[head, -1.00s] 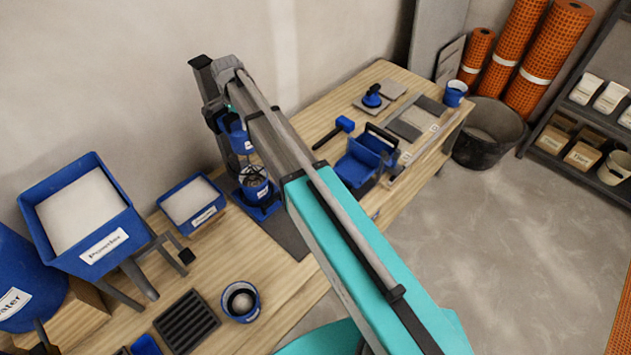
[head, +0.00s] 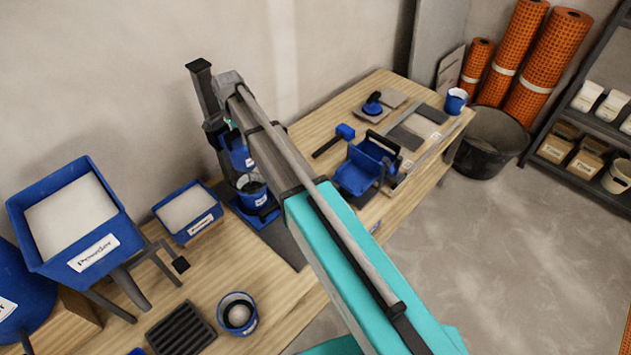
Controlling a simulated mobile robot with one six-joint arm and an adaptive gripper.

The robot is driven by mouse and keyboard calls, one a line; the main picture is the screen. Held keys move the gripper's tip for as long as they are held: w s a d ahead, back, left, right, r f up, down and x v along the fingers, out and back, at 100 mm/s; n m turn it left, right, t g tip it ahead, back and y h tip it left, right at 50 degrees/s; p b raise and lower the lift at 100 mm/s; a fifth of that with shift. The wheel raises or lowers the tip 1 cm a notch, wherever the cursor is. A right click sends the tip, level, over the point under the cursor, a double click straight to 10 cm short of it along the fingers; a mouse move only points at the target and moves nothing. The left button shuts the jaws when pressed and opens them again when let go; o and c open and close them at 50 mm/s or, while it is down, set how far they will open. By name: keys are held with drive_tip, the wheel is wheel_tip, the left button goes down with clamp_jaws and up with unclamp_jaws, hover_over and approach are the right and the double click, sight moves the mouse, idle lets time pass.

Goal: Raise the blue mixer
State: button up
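The blue mixer (head: 240,154) hangs on a dark upright stand (head: 203,92) at the left of centre, by the wall. Its head is just above a blue labelled bucket (head: 252,191), which stands on the stand's blue base. My arm reaches in from the lower right, and its far end is at the mixer's head. My gripper is mostly hidden behind my own arm link, so its fingers and any grip on the mixer cannot be made out. The whisk is also largely hidden.
A powder bin (head: 62,248), a smaller blue bin (head: 205,225) and a small blue pot (head: 250,322) stand left and in front. A mallet (head: 330,143), a blue box (head: 352,178) and tile pieces lie to the right. Bare bench lies between pot and stand.

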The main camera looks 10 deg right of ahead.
drive_tip(key=shift+r+p, duration=6.1)
drive_tip(key=shift+r, duration=0.2)
drive_tip(key=s+d+f+n+b, duration=0.9)
drive_tip(key=s+d+f+b, duration=0.8)
drive_tip(key=s+d, duration=0.3)
drive_tip(key=shift+s, duration=0.35)
drive_tip(key=s+d+n, duration=0.2)
drive_tip(key=s+d, duration=0.1)
drive_tip(key=s, duration=0.2)
drive_tip(key=shift+s, duration=0.1)
